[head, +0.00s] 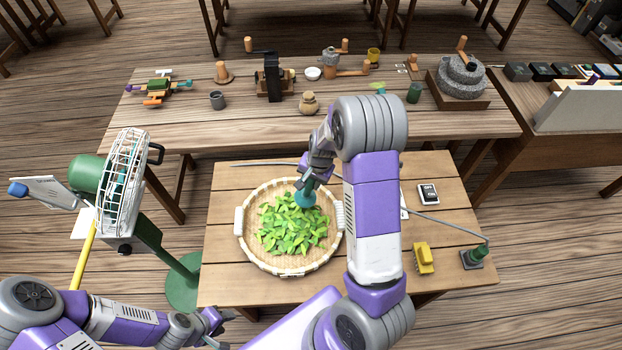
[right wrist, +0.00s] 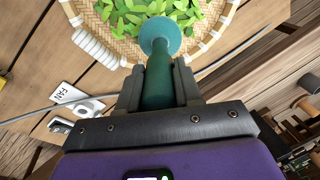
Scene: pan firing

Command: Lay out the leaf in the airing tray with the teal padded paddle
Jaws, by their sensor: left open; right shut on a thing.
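A round woven airing tray (head: 247,249) with two pale wrapped handles stands on the near wooden table. Green leaf (head: 283,235) lies in a loose heap over much of its floor, with bare weave showing around it. My right gripper (head: 309,183) is shut on the teal paddle (head: 305,198), over the upper right part of the leaf. In the right wrist view the paddle's dark green handle (right wrist: 157,85) sits between the jaws and its round teal head (right wrist: 160,35) is at the leaf's edge. I cannot tell if it touches. My left gripper (head: 222,325) is open and empty at the lower left.
A green fan (head: 122,185) stands left of the table. A yellow brush (head: 424,258), a dark green-knobbed stand (head: 475,256) and a small labelled box (head: 428,194) lie at the right. A thin rod (right wrist: 230,52) crosses behind the tray. The back table (head: 190,125) holds several tools.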

